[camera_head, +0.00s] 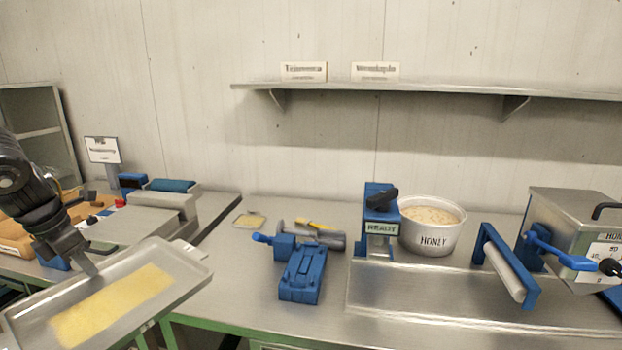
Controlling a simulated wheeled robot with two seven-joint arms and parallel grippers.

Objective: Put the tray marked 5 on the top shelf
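A metal tray (190,272) with a flat yellow slab (110,305) in it is at the lower left, held tilted above the front edge of the bench. A small pale tab sits at its far right corner; I cannot read a number on it. My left gripper (88,264) is at the tray's far left rim and appears shut on it. A grey rack (38,133) with shelves stands at the far left, partly cut off by the frame and my arm. A long wall shelf (440,90) holds two small signs. My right gripper is out of view.
On the bench (225,290) are a blue clamp-like tool (303,273), a READY device (379,222), a white HONEY tub (430,228), a roller (505,270) and a metal box (570,225). A grey machine (160,205) and sign (103,150) stand left.

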